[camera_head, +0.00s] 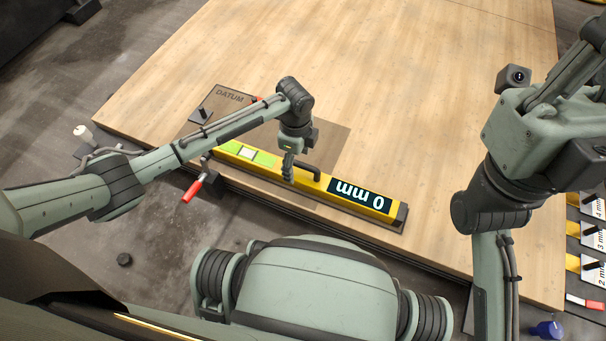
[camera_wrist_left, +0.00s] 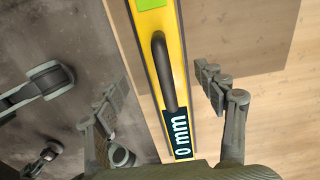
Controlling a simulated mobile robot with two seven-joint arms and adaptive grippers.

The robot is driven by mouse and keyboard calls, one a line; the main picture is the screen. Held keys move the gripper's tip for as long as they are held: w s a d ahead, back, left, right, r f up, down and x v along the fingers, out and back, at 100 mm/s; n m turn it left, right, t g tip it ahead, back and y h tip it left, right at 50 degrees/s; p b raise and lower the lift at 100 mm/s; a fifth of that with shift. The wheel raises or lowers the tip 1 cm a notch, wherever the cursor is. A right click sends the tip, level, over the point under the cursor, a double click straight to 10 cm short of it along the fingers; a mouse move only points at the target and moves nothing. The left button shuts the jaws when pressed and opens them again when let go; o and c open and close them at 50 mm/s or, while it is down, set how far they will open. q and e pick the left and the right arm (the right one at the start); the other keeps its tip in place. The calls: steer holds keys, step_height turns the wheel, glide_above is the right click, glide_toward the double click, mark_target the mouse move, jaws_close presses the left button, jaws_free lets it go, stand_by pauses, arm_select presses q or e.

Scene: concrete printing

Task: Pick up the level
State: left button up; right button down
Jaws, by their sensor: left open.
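The level (camera_head: 325,187) is a long yellow bar with dark ends, a green and white vial window, a black handle and a dark label reading "0 mm". It lies along the near edge of the wooden table. My left gripper (camera_head: 289,168) is over the level, beside its black handle, pointing down. In the left wrist view the open fingers of my left gripper (camera_wrist_left: 155,95) stand on either side of the level (camera_wrist_left: 158,80), with the handle (camera_wrist_left: 163,70) between them. Contact cannot be told. My right arm shows at the right, but its gripper fingers do not show.
The wooden table (camera_head: 400,80) has a brown "DATUM" plate (camera_head: 225,98) near the level. A red-handled clamp (camera_head: 193,190) sits at the table's near left edge. Labelled cards (camera_head: 592,240) and a blue item (camera_head: 547,329) are at the right. The far tabletop is clear.

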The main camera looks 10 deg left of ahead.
mark_target(302, 173)
arm_select(q)
steer(key=f+b, duration=0.1)
steer(key=f, duration=0.1)
steer(key=f+b, duration=0.1)
steer(key=f, duration=0.1)
steer(key=d+f+b, duration=0.1)
steer(key=f, duration=0.2)
steer(key=shift+w, duration=0.2)
steer(key=shift+c, duration=0.4)
jaws_close()
